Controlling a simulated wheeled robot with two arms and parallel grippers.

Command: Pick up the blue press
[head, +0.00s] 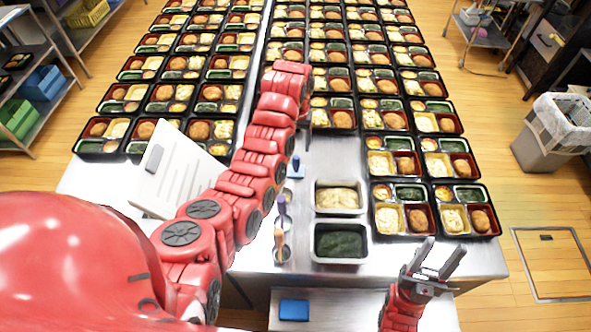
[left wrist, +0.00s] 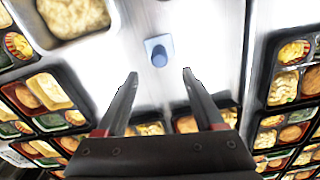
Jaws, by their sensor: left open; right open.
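The blue press (head: 295,166) is a small blue block with a knob, upright on the steel table, left of the metal food pans. In the left wrist view the blue press (left wrist: 159,51) lies ahead of my left gripper (left wrist: 160,73), roughly centred between the fingertips and apart from them. The left gripper is open and empty; in the head view its red arm reaches over the table and mostly hides its fingers. My right gripper (head: 438,260) is open and empty at the front right of the table.
A purple-handled utensil (head: 281,206) and a brown-handled one stand nearer than the press. A pan of pale food (head: 340,211) and a pan of dark greens (head: 341,257) are to the right. Rows of bento trays fill both sides. A white sheet (head: 172,172) lies left of my arm.

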